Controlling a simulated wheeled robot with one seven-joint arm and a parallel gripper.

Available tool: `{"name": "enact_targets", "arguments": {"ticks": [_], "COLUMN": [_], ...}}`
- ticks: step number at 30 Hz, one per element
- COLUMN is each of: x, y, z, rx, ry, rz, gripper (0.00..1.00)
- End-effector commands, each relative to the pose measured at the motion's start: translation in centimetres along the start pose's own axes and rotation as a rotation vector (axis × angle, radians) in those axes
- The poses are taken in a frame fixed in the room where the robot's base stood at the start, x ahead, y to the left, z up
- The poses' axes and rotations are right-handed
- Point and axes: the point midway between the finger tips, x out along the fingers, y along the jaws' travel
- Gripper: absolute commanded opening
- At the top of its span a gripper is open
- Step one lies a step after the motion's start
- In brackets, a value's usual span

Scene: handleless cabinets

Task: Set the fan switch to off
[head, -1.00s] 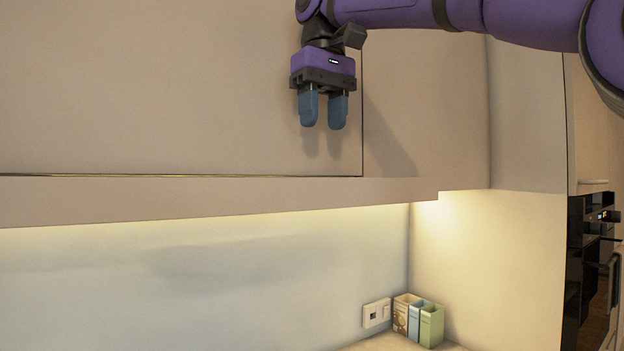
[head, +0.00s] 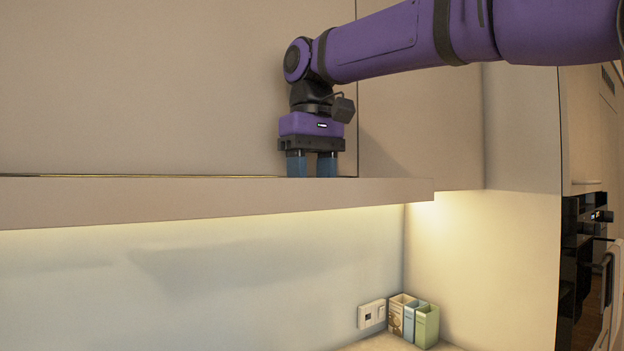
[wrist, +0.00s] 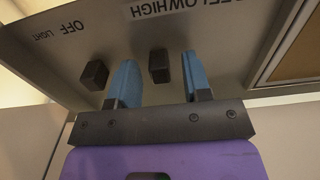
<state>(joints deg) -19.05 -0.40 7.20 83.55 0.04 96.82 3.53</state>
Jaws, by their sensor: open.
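In the wrist view, a dark block-shaped switch (wrist: 158,66) sits on a grey panel under a label that reads partly "LOW HIGH"; it appears to be the fan switch. A second dark switch (wrist: 94,75) is to its left, by the words "OFF" and "LIGHT". My gripper (head: 312,167) is open, with its blue fingers pointing down. In the wrist view the fan switch shows between the two fingers, with gaps on both sides; contact is not visible. In the head view the fingertips are hidden behind the ledge, and so are the switches.
A long beige ledge (head: 200,200) runs in front of the fingers, below flat cabinet fronts (head: 130,90). Farther below are a wall socket (head: 371,313) and several book-like boxes (head: 426,325) in the corner.

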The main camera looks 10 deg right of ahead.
Motion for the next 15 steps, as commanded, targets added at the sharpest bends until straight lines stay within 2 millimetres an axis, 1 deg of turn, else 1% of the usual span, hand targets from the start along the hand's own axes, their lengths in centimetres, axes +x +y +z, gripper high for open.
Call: {"name": "enact_targets", "arguments": {"ticks": [3,10,11,12,14,15], "x": [0.4,0.44,0.44,0.44,0.44,0.43], "y": [0.0,0.0,0.0,0.0,0.01,0.0], "z": [0.05,0.03,0.03,0.03,0.03,0.03], "rx": [0.0,0.0,0.0,0.0,0.0,0.0], "ry": [-0.001,0.0,0.0,0.0,0.0,0.0], "rz": [0.0,0.0,0.0,0.0,0.0,0.0], "gripper": [0.45,0.45,0.42,0.33,0.19,0.1]}}
